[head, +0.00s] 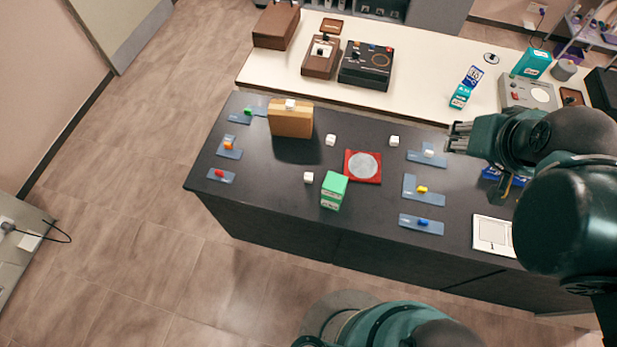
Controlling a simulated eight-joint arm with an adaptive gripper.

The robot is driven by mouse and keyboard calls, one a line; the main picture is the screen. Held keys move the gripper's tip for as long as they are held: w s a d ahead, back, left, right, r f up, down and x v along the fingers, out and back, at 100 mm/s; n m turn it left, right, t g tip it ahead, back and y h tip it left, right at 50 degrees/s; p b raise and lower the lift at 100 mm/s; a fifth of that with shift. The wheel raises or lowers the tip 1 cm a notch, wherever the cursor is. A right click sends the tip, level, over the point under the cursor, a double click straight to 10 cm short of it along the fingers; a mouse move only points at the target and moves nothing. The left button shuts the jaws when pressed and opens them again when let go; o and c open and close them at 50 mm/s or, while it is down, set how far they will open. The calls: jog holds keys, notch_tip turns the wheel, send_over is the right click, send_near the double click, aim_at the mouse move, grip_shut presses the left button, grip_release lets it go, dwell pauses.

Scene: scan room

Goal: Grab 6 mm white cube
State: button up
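Several small white cubes are on the dark table (265,185); I cannot tell which is 6 mm. One white cube (330,140) is right of the wooden box, another (394,141) is farther right, and a third (308,177) is left of the green box. One white cube (290,104) sits on top of the wooden box (291,122). Another white cube (429,152) rests on a blue-grey card at the right. My gripper (454,137) points left above the table's right part, near that card. Its fingers look apart, with nothing visible between them.
A green box (334,190) stands beside a red plate with a grey disc (362,166). Blue-grey cards hold red (219,173), orange (228,145), green (248,112), yellow (422,189) and blue (423,222) pieces. A white counter (427,73) with devices lies behind.

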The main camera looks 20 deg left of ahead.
notch_tip(320, 180, up, 4)
jog(key=r, duration=0.1)
jog(key=m+g+b, duration=0.7)
jog(key=m+b, duration=0.5)
jog(key=m, duration=0.5)
send_over(307, 176)
notch_tip(307, 176, down, 40)
jog(key=shift+r, duration=0.25)
jog(key=shift+f, duration=0.4)
jog(key=shift+f, duration=0.15)
jog(key=shift+f, duration=1.15)
jog(key=shift+f, duration=0.15)
